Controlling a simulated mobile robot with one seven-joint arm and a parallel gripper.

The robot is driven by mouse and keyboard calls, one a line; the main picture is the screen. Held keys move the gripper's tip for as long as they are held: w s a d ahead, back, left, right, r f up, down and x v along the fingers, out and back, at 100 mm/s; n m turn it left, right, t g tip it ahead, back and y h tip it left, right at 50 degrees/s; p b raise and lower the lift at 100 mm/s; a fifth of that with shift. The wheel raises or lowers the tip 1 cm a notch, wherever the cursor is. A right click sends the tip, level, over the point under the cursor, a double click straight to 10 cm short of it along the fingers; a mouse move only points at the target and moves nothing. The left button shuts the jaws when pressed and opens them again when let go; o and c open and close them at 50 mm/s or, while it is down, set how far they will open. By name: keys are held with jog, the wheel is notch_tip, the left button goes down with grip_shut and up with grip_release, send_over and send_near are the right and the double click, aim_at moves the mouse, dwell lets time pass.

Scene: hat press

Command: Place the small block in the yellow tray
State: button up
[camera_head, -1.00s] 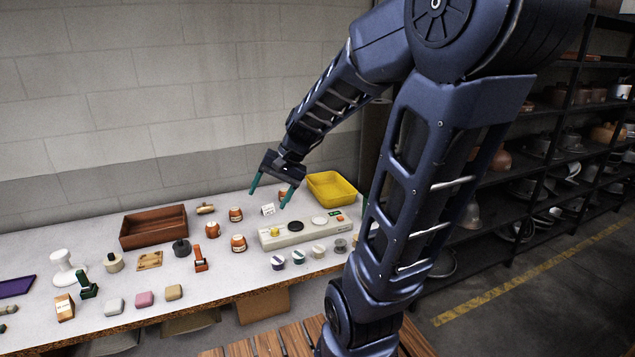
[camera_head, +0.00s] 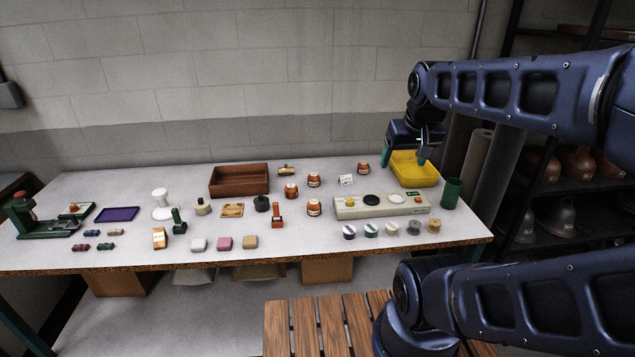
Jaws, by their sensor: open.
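The yellow tray (camera_head: 415,179) stands at the back right of the table. My gripper (camera_head: 404,160) is open, its teal fingers apart at the tray's back left, with nothing visible between them. The arm and gripper cover part of the tray's back rim, and I cannot tell whether anything lies inside. Which piece is the small block is not clear.
A pale panel (camera_head: 385,211) with discs stands in front of the tray, and a green cup (camera_head: 451,192) to its right. Orange-brown jars (camera_head: 314,180) and a brown open box (camera_head: 239,190) are to the left. Several round spools (camera_head: 371,230) line the front right.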

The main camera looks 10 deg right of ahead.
jog(key=n+g, duration=0.5)
jog(key=n, duration=1.5)
send_over(290, 186)
notch_tip(290, 186, down, 24)
jog(key=shift+w+r, duration=0.1)
jog(key=shift+w, duration=0.05)
jog(key=shift+a+f, duration=0.2)
jog(key=shift+f, duration=0.35)
notch_tip(290, 186, down, 4)
jog(key=shift+f, duration=0.1)
jog(key=shift+d+f, duration=0.15)
jog(key=shift+f, duration=1.35)
jog(key=shift+d+f, duration=0.1)
jog(key=shift+f, duration=1.4)
jog(key=c, duration=1.2)
